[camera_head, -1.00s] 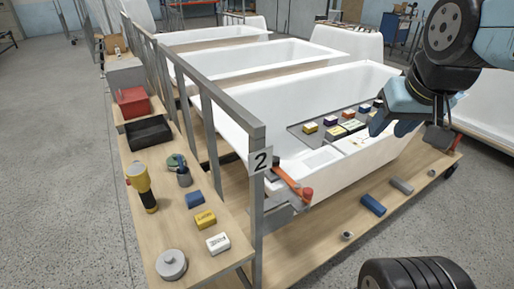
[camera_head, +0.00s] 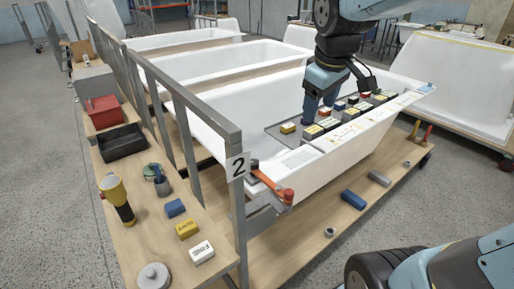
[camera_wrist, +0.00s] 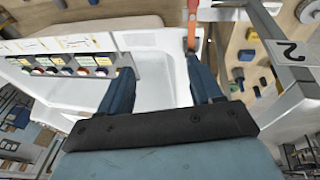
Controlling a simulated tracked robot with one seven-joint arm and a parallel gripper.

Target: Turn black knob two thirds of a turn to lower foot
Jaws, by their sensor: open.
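My gripper (camera_head: 337,104) is open and empty above the front bathtub (camera_head: 225,107), over its tray. In the wrist view my gripper (camera_wrist: 160,64) shows two blue fingers spread wide over the white basin, with nothing between them. The grey tray (camera_head: 283,141) holds several small coloured pieces with yellow and white labels, partly hidden by my gripper in the head view. These pieces (camera_wrist: 67,71) form a row left of my fingers in the wrist view. They are too small to tell which is the black knob. I cannot pick out the foot.
An orange-red handled tool (camera_head: 270,184) lies at the tub's near corner, by the grey post with a "2" sign (camera_head: 237,167). A side bench (camera_head: 150,232) holds a yellow-black torch (camera_head: 117,200), blocks and bins. Blue (camera_head: 353,200) and grey blocks lie on the lower deck.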

